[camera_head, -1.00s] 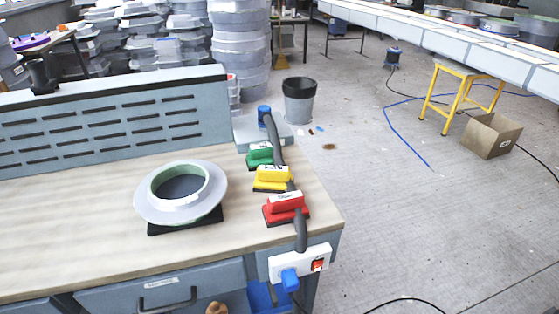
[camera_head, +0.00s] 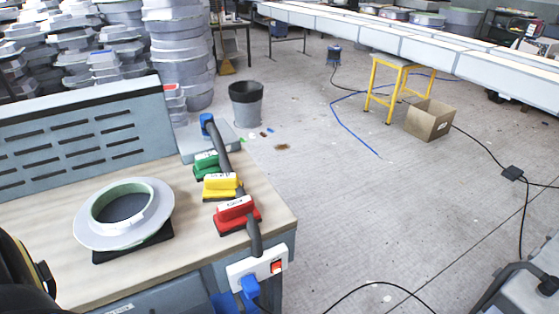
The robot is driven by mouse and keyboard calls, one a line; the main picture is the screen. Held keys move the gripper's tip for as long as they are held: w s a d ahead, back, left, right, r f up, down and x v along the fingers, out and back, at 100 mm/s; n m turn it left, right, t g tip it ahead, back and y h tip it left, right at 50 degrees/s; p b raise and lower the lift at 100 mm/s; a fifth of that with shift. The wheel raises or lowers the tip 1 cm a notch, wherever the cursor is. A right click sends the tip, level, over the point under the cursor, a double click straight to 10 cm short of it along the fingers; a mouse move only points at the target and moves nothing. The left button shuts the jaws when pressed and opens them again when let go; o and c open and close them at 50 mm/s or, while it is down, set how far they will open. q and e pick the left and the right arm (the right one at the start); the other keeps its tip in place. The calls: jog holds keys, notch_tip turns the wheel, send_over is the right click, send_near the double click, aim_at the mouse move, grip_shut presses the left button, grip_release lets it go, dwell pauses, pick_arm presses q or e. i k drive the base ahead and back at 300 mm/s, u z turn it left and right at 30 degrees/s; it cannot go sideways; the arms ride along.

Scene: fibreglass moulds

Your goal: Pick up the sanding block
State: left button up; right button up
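Three sanding blocks lie in a row near the right end of the workbench (camera_head: 200,262): a green one (camera_head: 207,166) at the back, a yellow one (camera_head: 221,186) in the middle and a red one (camera_head: 236,214) nearest the front. Each has a coloured grip with a pale label on top. A dark grey hose with a blue end (camera_head: 207,124) runs close along them. Neither gripper shows in the view. A dark shape, which seems to be part of my arm, cuts into the lower left corner.
A grey ring-shaped mould (camera_head: 151,222) rests on a black pad left of the blocks. A slotted panel (camera_head: 100,133) stands along the bench's back. A white socket box (camera_head: 256,264) is on the front edge. Open floor lies to the right, with a carton (camera_head: 428,121), yellow stool (camera_head: 385,80) and cables.

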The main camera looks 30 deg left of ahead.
aim_at(206, 163)
jog(key=z, duration=0.2)
jog(key=i, duration=3.3)
jog(key=u, duration=3.55)
jog(key=i, duration=0.55)
jog(key=u, duration=0.05)
